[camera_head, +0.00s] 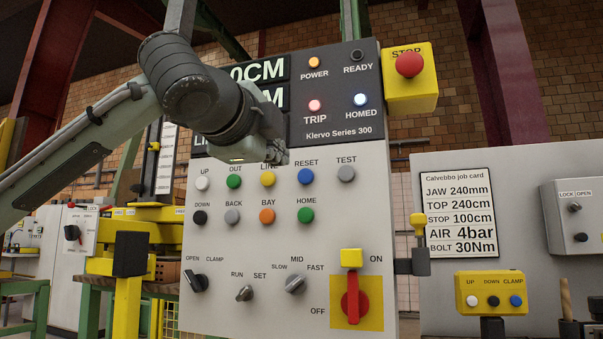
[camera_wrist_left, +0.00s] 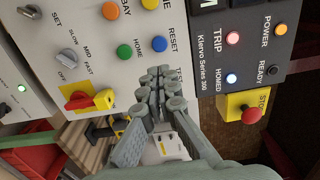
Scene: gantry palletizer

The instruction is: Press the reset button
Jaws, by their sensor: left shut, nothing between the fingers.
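The reset button is the blue round button (camera_head: 305,176) under the RESET label on the grey control panel (camera_head: 225,310). It also shows in the left wrist view as a blue button (camera_wrist_left: 159,43). My left gripper (camera_head: 278,155) is in front of the panel, up and left of the reset button, partly covering the LINE label. In the left wrist view its fingers (camera_wrist_left: 166,82) are shut and empty, below and right of the blue button and over the place by the TEST label. Whether they touch the panel cannot be told. My right gripper is not in view.
Buttons for OUT (camera_head: 233,181), LINE (camera_head: 267,179), TEST (camera_head: 346,174) and HOME (camera_head: 305,215) surround the reset button. The TRIP (camera_head: 315,105), POWER and HOMED lamps are lit; READY is dark. A red stop button (camera_head: 409,65) sits upper right, and a red rotary switch (camera_head: 355,300) below.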

